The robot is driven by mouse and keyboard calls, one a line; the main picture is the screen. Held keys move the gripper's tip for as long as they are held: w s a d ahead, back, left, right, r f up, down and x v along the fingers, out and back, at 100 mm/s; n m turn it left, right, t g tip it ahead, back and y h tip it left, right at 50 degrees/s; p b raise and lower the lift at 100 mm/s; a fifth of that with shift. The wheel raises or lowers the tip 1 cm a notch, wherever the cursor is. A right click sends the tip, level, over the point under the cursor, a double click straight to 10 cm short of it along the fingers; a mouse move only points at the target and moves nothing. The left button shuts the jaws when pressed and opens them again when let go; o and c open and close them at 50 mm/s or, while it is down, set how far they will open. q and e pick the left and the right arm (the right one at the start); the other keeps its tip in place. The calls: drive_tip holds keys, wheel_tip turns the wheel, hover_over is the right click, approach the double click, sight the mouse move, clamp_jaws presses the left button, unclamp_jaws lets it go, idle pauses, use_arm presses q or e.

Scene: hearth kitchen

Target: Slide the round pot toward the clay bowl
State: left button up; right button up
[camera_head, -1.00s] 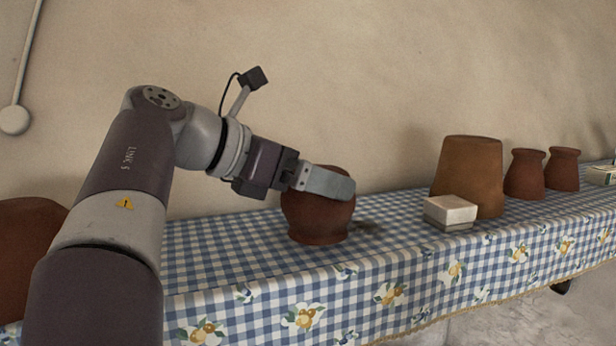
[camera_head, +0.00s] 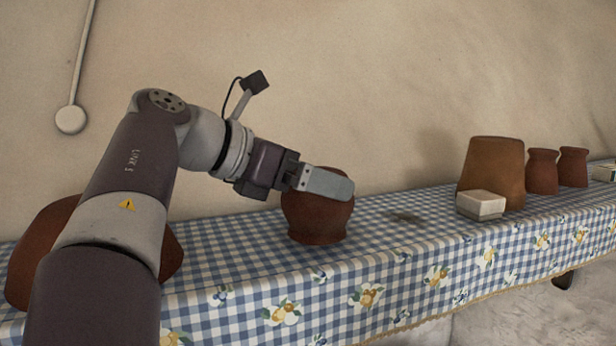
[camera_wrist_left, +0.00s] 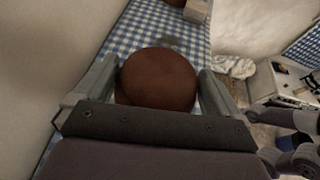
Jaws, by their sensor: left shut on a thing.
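The round pot (camera_head: 318,218) is dark red-brown and stands upright on the checked tablecloth. My left gripper (camera_head: 325,183) is shut on it, high on its body, with the near finger across the front. In the left wrist view the pot (camera_wrist_left: 158,78) sits between the two fingers of the left gripper (camera_wrist_left: 160,85). The clay bowl (camera_head: 38,245) is the wide brown vessel at the left end of the table, partly hidden behind my left arm. A stretch of bare cloth lies between bowl and pot.
To the right of the pot stand a tall brown crock (camera_head: 493,165), a small white box (camera_head: 481,204) and two brown jars (camera_head: 541,172). A dark patch (camera_head: 405,217) marks the cloth. The wall runs behind; the table's front edge is near.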

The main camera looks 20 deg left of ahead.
use_arm(q)
drive_tip(key=shift+w, duration=0.1)
drive_tip(key=o, duration=0.8)
drive_tip(key=shift+w+d, duration=0.1)
drive_tip(key=shift+d, duration=0.05)
drive_tip(key=shift+s+a, duration=0.3)
drive_tip(key=b+v, duration=0.1)
drive_tip(key=v, duration=1.1)
drive_tip(key=shift+r, duration=0.2)
drive_tip(key=shift+d, duration=0.2)
drive_tip(key=shift+a, duration=0.1)
